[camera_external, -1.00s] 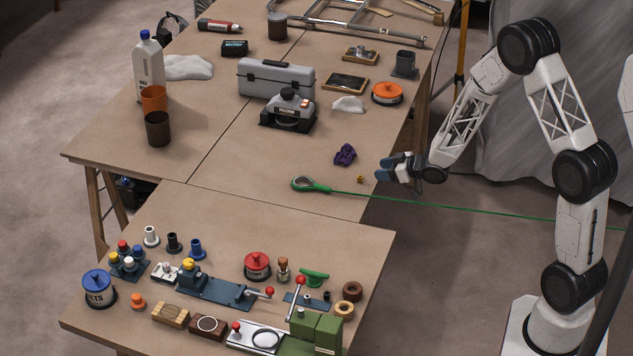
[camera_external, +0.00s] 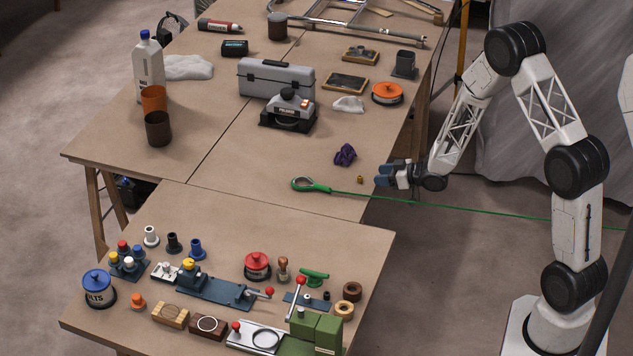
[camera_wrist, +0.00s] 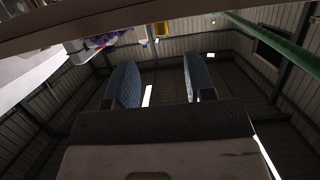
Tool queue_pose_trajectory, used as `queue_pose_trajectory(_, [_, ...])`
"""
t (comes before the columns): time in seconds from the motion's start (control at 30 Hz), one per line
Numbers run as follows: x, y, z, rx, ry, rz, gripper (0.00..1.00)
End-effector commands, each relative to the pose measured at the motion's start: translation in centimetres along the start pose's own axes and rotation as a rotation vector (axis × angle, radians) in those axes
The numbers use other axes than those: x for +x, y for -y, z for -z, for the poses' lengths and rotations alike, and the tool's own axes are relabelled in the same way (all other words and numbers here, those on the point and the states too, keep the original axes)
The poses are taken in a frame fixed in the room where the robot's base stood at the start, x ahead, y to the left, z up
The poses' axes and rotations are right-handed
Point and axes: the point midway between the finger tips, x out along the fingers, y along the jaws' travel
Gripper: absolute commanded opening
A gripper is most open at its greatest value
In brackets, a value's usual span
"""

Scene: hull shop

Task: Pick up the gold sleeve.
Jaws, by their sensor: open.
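The gold sleeve (camera_external: 360,180) is a very small gold piece on the tabletop near the right edge, between the purple crumpled item and the green cord. A small yellow-gold shape at the top of the wrist view (camera_wrist: 162,30) appears to be the same sleeve, ahead of the gap between the fingers. My gripper (camera_external: 381,175) is just right of the sleeve at the table's edge, lying roughly level and pointing left. It is apart from the sleeve. Its two blue fingers are spread with nothing between them in the wrist view (camera_wrist: 160,78).
The purple crumpled item (camera_external: 345,155) lies just behind the sleeve. A green-handled tool (camera_external: 310,185) and its cord (camera_external: 450,207) run in front, past my gripper. The table edge shows close across the wrist view (camera_wrist: 200,13). Bare tabletop (camera_external: 255,160) lies left of the sleeve.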

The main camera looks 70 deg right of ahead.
Motion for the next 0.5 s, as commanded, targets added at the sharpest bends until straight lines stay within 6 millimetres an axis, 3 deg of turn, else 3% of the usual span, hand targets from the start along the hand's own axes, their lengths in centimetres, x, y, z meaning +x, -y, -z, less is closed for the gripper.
queue_pose_trajectory(0.17, [1.02, 0.00, -0.01, 0.000, 0.000, 0.000, 0.49])
queue_pose_trajectory(0.5, [1.10, -0.02, 0.02, 0.000, 0.000, -0.001, 0.49])
